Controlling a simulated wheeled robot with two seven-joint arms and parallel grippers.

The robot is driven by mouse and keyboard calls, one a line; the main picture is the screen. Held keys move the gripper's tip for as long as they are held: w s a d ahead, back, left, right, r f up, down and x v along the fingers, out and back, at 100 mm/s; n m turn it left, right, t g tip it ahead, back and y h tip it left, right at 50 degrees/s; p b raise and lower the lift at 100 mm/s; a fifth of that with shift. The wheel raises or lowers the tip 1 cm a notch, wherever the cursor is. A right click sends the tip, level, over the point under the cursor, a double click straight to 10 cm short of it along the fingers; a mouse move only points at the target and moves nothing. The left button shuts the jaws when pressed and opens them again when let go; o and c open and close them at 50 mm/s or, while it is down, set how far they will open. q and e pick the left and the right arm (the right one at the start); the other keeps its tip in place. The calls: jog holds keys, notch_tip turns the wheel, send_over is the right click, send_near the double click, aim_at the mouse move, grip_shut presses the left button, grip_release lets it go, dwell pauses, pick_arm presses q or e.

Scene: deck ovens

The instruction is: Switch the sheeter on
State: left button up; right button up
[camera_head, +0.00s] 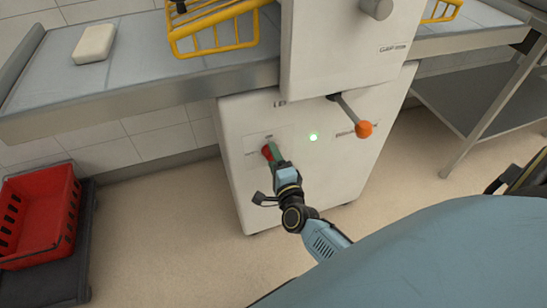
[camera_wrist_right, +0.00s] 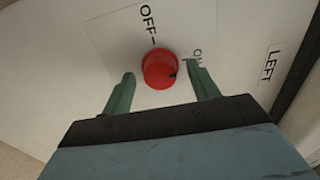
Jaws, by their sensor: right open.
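The sheeter (camera_head: 240,125) is a white machine with a grey belt table. On its front panel is a red rotary knob (camera_wrist_right: 160,71), also seen in the head view (camera_head: 266,152). A label OFF with a dash stands at the knob, and a label ON is partly hidden behind a finger. A small dark mark on the knob faces toward the ON side. A green lamp (camera_head: 313,137) glows on the panel. My right gripper (camera_wrist_right: 162,80) is open, its green fingers on either side of the knob; I cannot tell whether they touch it. My left gripper is out of view.
An orange-tipped lever (camera_head: 364,129) juts from the sheeter, right of the knob. A yellow guard (camera_head: 212,30) and a pale block (camera_head: 95,43) are on the belt table (camera_head: 140,75). A red basket (camera_head: 38,215) stands low left. The floor between is clear.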

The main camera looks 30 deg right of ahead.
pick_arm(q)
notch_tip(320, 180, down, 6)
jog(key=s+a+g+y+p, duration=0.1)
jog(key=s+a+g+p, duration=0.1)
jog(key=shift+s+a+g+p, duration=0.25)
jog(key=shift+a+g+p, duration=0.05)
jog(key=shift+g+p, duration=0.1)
pick_arm(e)
jog(key=v, duration=1.3)
jog(key=shift+w+d, duration=0.1)
